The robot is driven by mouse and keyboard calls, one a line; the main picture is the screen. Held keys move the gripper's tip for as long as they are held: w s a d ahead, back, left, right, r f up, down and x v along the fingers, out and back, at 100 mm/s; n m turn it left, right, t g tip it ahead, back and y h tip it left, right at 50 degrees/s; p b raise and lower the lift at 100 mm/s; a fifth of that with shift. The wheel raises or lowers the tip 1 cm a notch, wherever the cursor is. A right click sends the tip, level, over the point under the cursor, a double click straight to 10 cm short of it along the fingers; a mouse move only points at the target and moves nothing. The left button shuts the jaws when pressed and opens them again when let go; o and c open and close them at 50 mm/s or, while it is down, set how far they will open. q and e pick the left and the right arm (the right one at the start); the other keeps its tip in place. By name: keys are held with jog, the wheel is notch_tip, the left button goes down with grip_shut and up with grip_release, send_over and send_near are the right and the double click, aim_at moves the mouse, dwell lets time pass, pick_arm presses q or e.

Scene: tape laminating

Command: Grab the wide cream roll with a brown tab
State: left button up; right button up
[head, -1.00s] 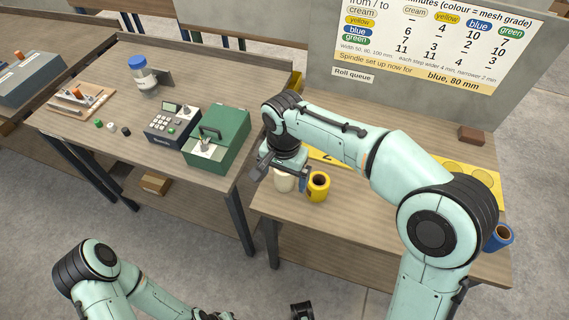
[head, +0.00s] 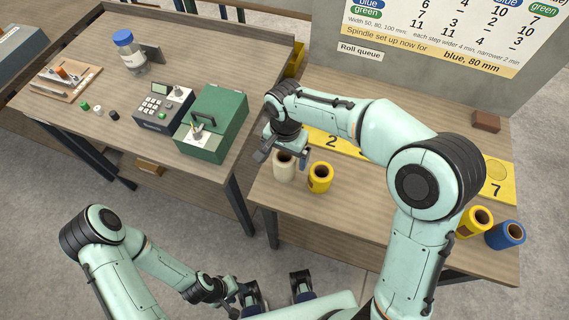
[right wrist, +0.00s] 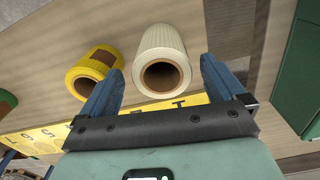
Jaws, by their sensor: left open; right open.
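A cream roll (head: 283,172) with a brown core stands upright on the right-hand table. In the right wrist view, the cream roll (right wrist: 160,43) is just beyond my fingertips, and no brown tab shows on its visible side. My right gripper (head: 284,156) is open above it, with its fingers (right wrist: 157,85) spread to either side of the roll's near end and no clear contact. My left gripper (head: 275,293) is open and empty at the bottom of the head view, away from the rolls.
A yellow roll (head: 320,178) stands close beside the cream one. Another yellow roll (head: 474,221) and a blue roll (head: 505,235) are at the table's right. A yellow numbered strip (head: 331,141) lies behind. A green box (head: 213,124) sits on the left table.

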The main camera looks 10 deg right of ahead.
notch_tip(320, 180, down, 5)
jog(key=shift+a+f, duration=0.1)
jog(key=c, duration=1.2)
jog(key=shift+r, duration=0.2)
